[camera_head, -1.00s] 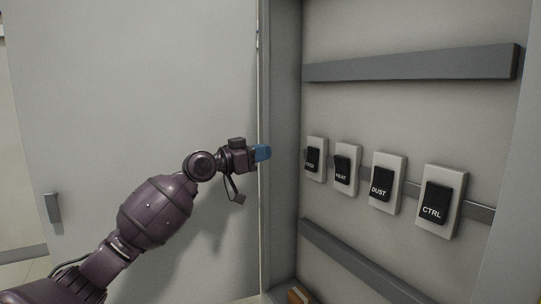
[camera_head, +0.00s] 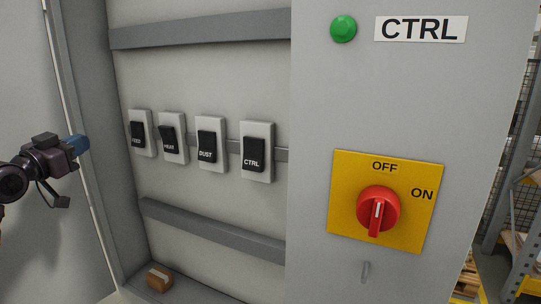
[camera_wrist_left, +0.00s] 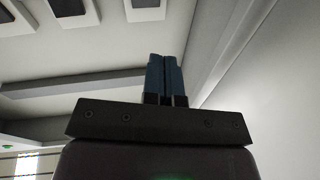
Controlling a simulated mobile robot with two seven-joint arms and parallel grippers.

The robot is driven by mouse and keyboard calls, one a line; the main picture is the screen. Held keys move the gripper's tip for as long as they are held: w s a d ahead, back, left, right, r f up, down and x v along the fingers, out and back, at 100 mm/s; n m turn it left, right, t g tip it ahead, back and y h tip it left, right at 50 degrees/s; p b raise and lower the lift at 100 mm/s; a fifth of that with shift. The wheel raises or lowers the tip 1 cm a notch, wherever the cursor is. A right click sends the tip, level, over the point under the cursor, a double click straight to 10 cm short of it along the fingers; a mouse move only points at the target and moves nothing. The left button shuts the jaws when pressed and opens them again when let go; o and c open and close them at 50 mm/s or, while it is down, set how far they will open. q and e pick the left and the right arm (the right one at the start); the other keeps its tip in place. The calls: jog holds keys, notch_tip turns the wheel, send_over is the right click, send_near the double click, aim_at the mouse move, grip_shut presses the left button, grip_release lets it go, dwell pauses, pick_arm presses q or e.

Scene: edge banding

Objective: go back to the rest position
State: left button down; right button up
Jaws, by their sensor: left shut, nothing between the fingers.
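My left gripper (camera_head: 78,145) shows at the left edge of the head view, its blue fingers in front of the open cabinet door and left of the switches. In the left wrist view its two blue fingers (camera_wrist_left: 166,78) are together with nothing between them. It touches none of the switches. My right gripper is in neither view.
Switches FEED (camera_head: 141,133), HEAT (camera_head: 172,138), DUST (camera_head: 211,144) and CTRL (camera_head: 257,151) line the cabinet's inside. A red rotary knob (camera_head: 378,212) on a yellow plate and a green lamp (camera_head: 343,29) are on the right panel. A small brown block (camera_head: 159,279) lies on the cabinet floor.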

pick_arm(q)
jog(key=s+d+f+g+y, duration=0.1)
jog(key=s+d+f, duration=0.2)
jog(key=f, duration=0.7)
jog(key=s+d+f+y, duration=0.1)
jog(key=s+d+f, duration=0.1)
jog(key=f, duration=0.7)
jog(key=s+d+f+g+y, duration=0.1)
jog(key=s+d+f, duration=0.2)
jog(key=f, duration=0.7)
jog(key=s+d+f+n+g+y, duration=0.1)
jog(key=s+d+f, duration=0.4)
jog(key=s+f, duration=0.5)
jog(key=s+d+f+n+g, duration=0.2)
jog(key=s+d+f+g, duration=0.2)
jog(key=s+f, duration=0.7)
jog(key=shift+s+d+f+n+y, duration=0.3)
jog(key=shift+s+d+y, duration=0.15)
jog(key=shift+s, duration=0.7)
